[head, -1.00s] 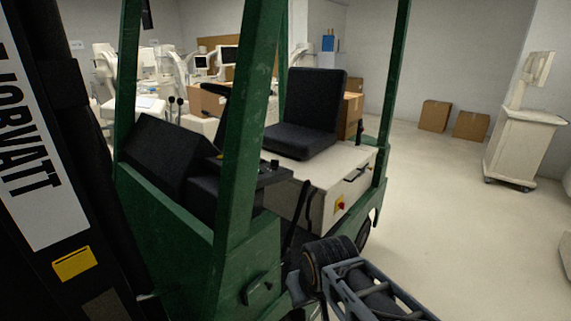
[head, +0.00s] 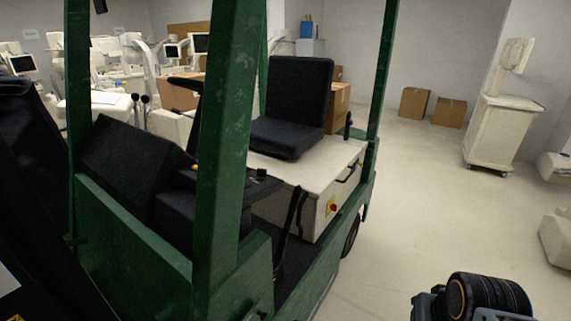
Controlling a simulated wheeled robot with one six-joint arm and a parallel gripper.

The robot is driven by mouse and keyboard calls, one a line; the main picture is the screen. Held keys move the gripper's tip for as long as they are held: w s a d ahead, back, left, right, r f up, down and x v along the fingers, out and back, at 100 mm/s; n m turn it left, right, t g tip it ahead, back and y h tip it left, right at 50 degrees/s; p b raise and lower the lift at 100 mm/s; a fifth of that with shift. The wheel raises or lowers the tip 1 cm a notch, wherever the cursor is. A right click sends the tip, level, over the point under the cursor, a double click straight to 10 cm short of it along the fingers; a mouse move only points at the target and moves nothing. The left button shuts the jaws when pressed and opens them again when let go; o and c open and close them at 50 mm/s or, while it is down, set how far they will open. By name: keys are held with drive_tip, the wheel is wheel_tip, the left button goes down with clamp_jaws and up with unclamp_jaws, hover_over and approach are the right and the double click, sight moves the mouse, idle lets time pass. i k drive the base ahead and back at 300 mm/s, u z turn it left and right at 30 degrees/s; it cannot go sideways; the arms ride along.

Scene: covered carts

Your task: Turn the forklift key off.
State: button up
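The green forklift (head: 225,150) fills the left and middle of the head view. Its black seat (head: 297,105) sits on a white base (head: 325,165). A red knob on a yellow plate (head: 332,206) is on the side of that base. A dark dashboard (head: 255,182) lies partly behind the front green post. I cannot make out the key; it is hidden or too small to tell. Part of my arm shows at the bottom right, apart from the forklift. My gripper is not in view.
Two cardboard boxes (head: 431,107) stand on the floor at the back wall. A white covered cart (head: 503,130) stands at the right, with other pale equipment at the right edge. The floor (head: 410,210) right of the forklift is clear.

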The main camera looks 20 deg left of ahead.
sight(262, 173)
drive_tip(key=i, duration=0.85)
drive_tip(key=u, duration=1.8)
